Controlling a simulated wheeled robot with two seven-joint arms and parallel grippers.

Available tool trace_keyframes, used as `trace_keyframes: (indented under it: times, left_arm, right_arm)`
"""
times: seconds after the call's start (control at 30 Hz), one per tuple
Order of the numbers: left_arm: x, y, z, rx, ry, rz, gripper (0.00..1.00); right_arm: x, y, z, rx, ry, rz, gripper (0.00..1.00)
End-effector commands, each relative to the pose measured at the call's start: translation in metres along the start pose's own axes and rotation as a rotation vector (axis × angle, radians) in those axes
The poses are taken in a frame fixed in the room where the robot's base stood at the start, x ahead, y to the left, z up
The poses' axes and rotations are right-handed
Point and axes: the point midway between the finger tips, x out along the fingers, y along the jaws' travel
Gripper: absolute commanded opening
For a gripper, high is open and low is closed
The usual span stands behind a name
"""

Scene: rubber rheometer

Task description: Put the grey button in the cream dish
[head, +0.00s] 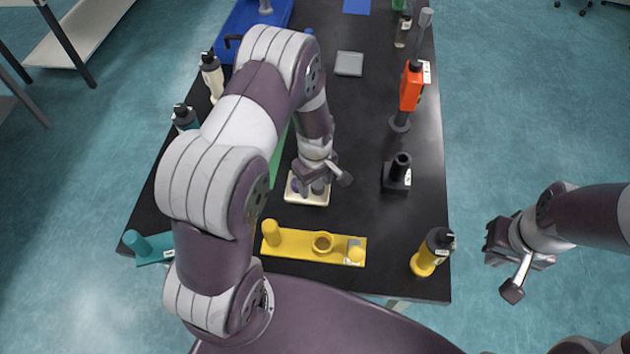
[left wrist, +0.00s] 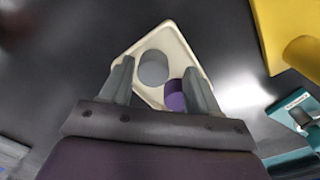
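The cream dish (head: 322,202) lies on the black table under my left gripper (head: 310,185). In the left wrist view, the cream dish (left wrist: 186,48) holds the grey button (left wrist: 153,67) and a purple round piece (left wrist: 174,96) beside it. My left gripper (left wrist: 160,88) has its two fingers spread apart above the dish. The grey button shows between them, with visible gaps, and is not gripped. The purple piece is close to the right finger and partly hidden by it. My right gripper (head: 506,258) is off the table's right side, and its finger gap is not clear.
A yellow holder (head: 292,243) lies in front of the dish. A yellow bottle (head: 425,260) and a black stand (head: 397,175) are on the right. An orange device (head: 411,88) and a grey square pad (head: 349,64) are further back. The table between dish and stand is clear.

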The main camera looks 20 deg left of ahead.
Motion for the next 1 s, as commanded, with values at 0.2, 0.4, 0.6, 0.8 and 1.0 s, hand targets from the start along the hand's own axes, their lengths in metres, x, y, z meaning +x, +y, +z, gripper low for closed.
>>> trace_keyframes:
  times: [0.2,0.4,0.6,0.8,1.0]
  left_arm:
    - [-0.029,0.001,-0.001,0.000,0.004,0.006,0.60]
    - [-0.084,0.001,-0.001,0.000,0.003,0.005,0.60]
    - [-0.117,0.000,0.000,0.002,0.001,0.002,0.60]
    - [-0.157,-0.031,0.030,0.415,0.035,0.038,0.60]
    - [-0.178,-0.082,0.070,0.945,0.097,0.062,0.60]
  right_arm:
    - [0.001,0.000,0.000,0.000,0.000,0.000,0.00]
    - [0.005,0.000,0.001,0.000,0.000,0.000,0.00]
    - [0.007,0.000,0.001,0.000,0.000,0.000,0.00]
    - [0.007,0.000,0.001,0.000,0.000,0.000,0.00]
    - [0.007,0.000,0.001,0.000,0.000,0.000,0.00]
